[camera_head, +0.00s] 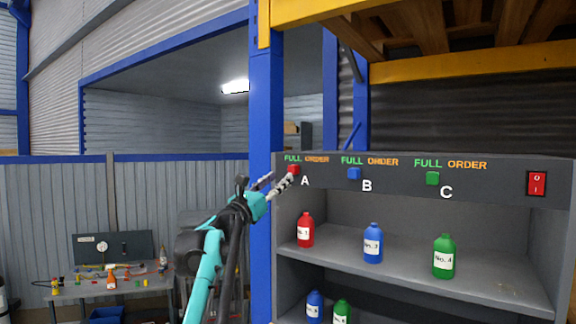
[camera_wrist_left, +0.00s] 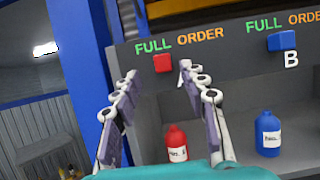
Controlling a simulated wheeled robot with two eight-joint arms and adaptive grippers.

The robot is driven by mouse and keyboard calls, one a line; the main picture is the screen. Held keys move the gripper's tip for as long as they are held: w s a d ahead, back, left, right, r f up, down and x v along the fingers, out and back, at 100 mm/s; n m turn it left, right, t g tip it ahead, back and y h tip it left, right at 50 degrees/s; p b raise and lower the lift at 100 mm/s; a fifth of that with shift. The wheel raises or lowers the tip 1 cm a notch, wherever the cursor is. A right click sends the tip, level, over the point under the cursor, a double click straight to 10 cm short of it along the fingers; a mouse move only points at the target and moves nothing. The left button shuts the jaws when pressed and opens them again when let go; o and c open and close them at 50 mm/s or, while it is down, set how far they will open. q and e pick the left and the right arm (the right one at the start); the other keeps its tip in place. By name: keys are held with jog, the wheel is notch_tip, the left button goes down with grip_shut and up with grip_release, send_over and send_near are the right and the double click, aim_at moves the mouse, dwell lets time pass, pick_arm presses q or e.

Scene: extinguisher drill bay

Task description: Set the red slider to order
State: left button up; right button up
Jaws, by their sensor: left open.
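The red slider (camera_head: 293,169) is a small red block on the grey shelf's top panel, above letter A. It sits under the green word FULL, left of the orange word ORDER; it also shows in the left wrist view (camera_wrist_left: 163,62). My left gripper (camera_head: 281,180) is open and empty, its fingertips close to the slider. In the left wrist view its fingers (camera_wrist_left: 158,72) frame the slider left and right. I cannot tell whether the tips reach past its front face. My right gripper is not in view.
A blue slider (camera_head: 354,173) and a green slider (camera_head: 432,178) sit on the same panel, with a red switch (camera_head: 537,183) at right. Red (camera_head: 305,230), blue (camera_head: 373,244) and green (camera_head: 444,257) bottles stand below. A blue post (camera_head: 265,100) rises beside the shelf's left end.

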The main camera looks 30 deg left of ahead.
aim_at(290, 169)
pick_arm(q)
jog(key=p+x, duration=0.1)
jog(key=x, duration=0.2)
jog(key=p+x, duration=0.1)
jog(key=x, duration=0.2)
jog(key=shift+d+f, duration=0.1)
jog(key=shift+d, duration=0.1)
jog(key=shift+a, duration=0.1)
